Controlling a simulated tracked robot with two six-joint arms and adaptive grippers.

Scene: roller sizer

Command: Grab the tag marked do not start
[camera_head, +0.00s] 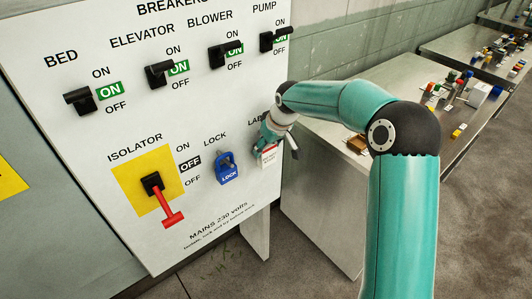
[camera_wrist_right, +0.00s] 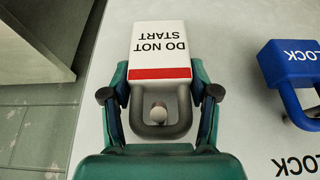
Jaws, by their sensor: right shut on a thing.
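The tag marked "DO NOT START" (camera_wrist_right: 160,52) is white with a red band and a grey loop at one end. In the wrist view the loop is around a round peg (camera_wrist_right: 158,113) on the white panel. My right gripper (camera_wrist_right: 160,95) is shut on the tag, with one finger along each side of it. In the head view the tag (camera_head: 268,158) shows small below the "LABEL" lettering, partly hidden by my right gripper (camera_head: 268,143). My left gripper is not in view.
A blue padlock (camera_head: 227,170) hangs on the panel (camera_head: 105,130) left of the tag. The isolator's red handle (camera_head: 172,210) is further left, and several black breaker switches are above. Benches with small coloured objects (camera_head: 480,90) stand at the right.

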